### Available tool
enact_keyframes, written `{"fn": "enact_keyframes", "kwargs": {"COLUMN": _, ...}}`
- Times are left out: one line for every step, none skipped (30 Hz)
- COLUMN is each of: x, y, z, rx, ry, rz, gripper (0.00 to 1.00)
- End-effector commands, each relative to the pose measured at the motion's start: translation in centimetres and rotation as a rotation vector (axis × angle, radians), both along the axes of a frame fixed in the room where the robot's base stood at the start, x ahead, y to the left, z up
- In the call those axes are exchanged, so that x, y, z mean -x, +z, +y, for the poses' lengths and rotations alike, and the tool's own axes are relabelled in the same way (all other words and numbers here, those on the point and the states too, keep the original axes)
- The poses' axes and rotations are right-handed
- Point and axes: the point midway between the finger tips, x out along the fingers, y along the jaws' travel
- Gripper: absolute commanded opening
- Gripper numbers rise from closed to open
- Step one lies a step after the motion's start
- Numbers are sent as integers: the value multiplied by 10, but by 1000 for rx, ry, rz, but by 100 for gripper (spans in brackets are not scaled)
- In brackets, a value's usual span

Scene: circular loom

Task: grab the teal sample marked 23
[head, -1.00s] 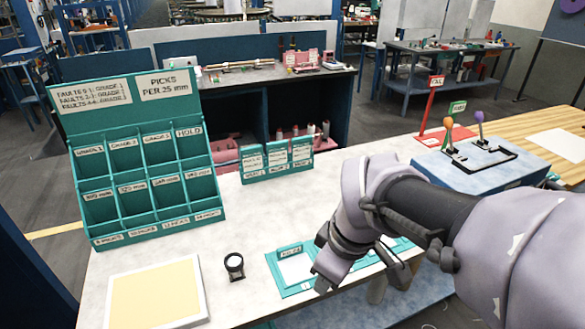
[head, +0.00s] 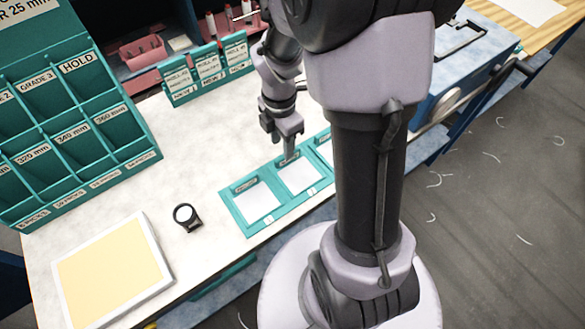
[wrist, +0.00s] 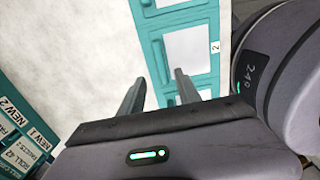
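A row of teal frames with white panels lies on the white table; the left one (head: 236,207) and the middle one (head: 317,184) show in the head view, and a third is partly hidden by my arm. The marks on their tabs are too small to read, so I cannot tell which is the sample marked 23. My gripper (head: 288,148) is above the far edge of the middle frame. In the wrist view my gripper (wrist: 161,78) has its fingers apart with nothing held between them. A teal frame (wrist: 158,62) with a label reading 2 lies beyond the fingers.
A black magnifier (head: 187,217) and a yellow panel with a white border (head: 140,250) lie left of the frames. A teal rack (head: 75,120) stands at the left. A small teal card holder (head: 207,75) stands behind. White tabletop between them is clear.

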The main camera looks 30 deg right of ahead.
Motion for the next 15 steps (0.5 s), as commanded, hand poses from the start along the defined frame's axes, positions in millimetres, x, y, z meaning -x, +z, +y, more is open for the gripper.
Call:
{"fn": "enact_keyframes", "kwargs": {"x": 0, "y": -5, "z": 0, "rx": 0, "ry": 0, "rz": -1, "gripper": 40}}
{"fn": "enact_keyframes", "kwargs": {"x": 0, "y": -6, "z": -1, "rx": 0, "ry": 0, "rz": -1, "gripper": 40}}
{"fn": "enact_keyframes", "kwargs": {"x": 0, "y": -10, "z": -2, "rx": 0, "ry": -1, "rz": -1, "gripper": 40}}
{"fn": "enact_keyframes", "kwargs": {"x": 1, "y": -13, "z": -3, "rx": 0, "ry": -2, "rz": -1, "gripper": 40}}
{"fn": "enact_keyframes", "kwargs": {"x": 2, "y": -18, "z": -4, "rx": 0, "ry": -2, "rz": 0, "gripper": 40}}
{"fn": "enact_keyframes", "kwargs": {"x": 3, "y": -25, "z": -6, "rx": -1, "ry": -2, "rz": 0, "gripper": 40}}
{"fn": "enact_keyframes", "kwargs": {"x": 5, "y": -32, "z": -8, "rx": -1, "ry": -3, "rz": 1, "gripper": 40}}
{"fn": "enact_keyframes", "kwargs": {"x": 6, "y": -39, "z": -11, "rx": -1, "ry": -4, "rz": 2, "gripper": 40}}
{"fn": "enact_keyframes", "kwargs": {"x": 6, "y": -47, "z": -11, "rx": -1, "ry": -2, "rz": 1, "gripper": 40}}
{"fn": "enact_keyframes", "kwargs": {"x": 6, "y": -53, "z": -11, "rx": -1, "ry": -2, "rz": 1, "gripper": 40}}
{"fn": "enact_keyframes", "kwargs": {"x": 6, "y": -57, "z": -11, "rx": -1, "ry": -1, "rz": 1, "gripper": 40}}
{"fn": "enact_keyframes", "kwargs": {"x": 6, "y": -59, "z": -11, "rx": 0, "ry": -1, "rz": 0, "gripper": 40}}
{"fn": "enact_keyframes", "kwargs": {"x": 6, "y": -58, "z": -11, "rx": 0, "ry": 0, "rz": -1, "gripper": 40}}
{"fn": "enact_keyframes", "kwargs": {"x": 5, "y": -57, "z": -11, "rx": 0, "ry": 0, "rz": -1, "gripper": 40}}
{"fn": "enact_keyframes", "kwargs": {"x": 5, "y": -56, "z": -11, "rx": 0, "ry": -1, "rz": -1, "gripper": 40}}
